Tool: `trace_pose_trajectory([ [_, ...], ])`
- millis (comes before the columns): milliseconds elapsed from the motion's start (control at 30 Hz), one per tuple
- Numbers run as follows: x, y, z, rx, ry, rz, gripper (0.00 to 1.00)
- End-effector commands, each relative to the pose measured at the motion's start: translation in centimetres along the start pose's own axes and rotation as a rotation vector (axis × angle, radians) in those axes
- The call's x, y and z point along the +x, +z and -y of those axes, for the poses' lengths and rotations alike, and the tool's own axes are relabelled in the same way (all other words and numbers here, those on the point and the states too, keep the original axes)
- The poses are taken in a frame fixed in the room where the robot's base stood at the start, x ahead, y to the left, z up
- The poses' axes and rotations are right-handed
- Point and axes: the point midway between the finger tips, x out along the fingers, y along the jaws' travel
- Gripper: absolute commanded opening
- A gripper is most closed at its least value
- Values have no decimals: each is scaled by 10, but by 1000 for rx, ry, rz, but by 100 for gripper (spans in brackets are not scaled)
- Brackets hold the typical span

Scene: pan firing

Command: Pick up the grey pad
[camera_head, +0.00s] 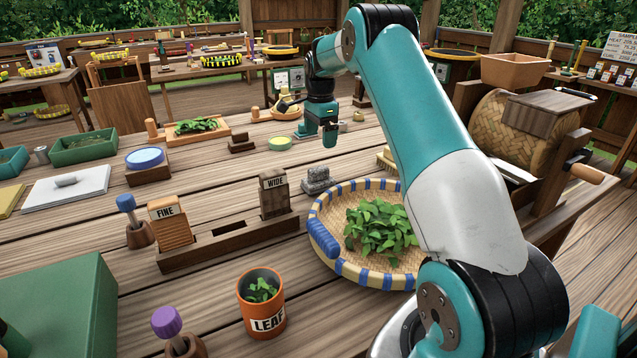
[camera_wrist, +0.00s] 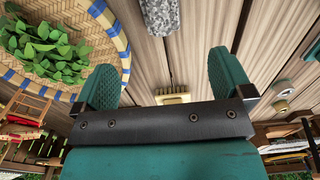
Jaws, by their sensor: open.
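A small grey, rough-looking block (camera_head: 316,180), which seems to be the grey pad, lies on the wooden table between the WIDE block and the leaf basket. It has a raised lump on top. In the wrist view a speckled grey block (camera_wrist: 160,14), apparently the same one, is cut off by the top edge, beyond my fingertips. My gripper (camera_head: 330,136) is above the table, behind the pad in the head view, and apart from it. Its two green fingers (camera_wrist: 166,75) are spread wide with nothing between them but table and a pale yellow thing farther off.
A round basket of green leaves (camera_head: 325,254) stands close right of the pad. A wooden rack (camera_head: 232,238) with FINE and WIDE blocks stands left of it. An orange LEAF cup (camera_head: 262,312) is in front. A yellow-green disc (camera_head: 280,143) lies behind the pad.

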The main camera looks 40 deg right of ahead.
Motion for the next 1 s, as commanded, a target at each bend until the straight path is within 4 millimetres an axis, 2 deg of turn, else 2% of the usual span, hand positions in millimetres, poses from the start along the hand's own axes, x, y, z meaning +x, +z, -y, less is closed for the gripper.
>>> trace_pose_trajectory([
  [33,13,1,-1,-2,5,1,98],
  [200,51,1,-1,-4,4,1,98],
  [333,75,2,0,-6,2,1,98],
  [633,100,3,0,-7,2,1,98],
  [900,138,6,0,-7,0,1,98],
  [1000,143,6,0,-7,-1,0,98],
])
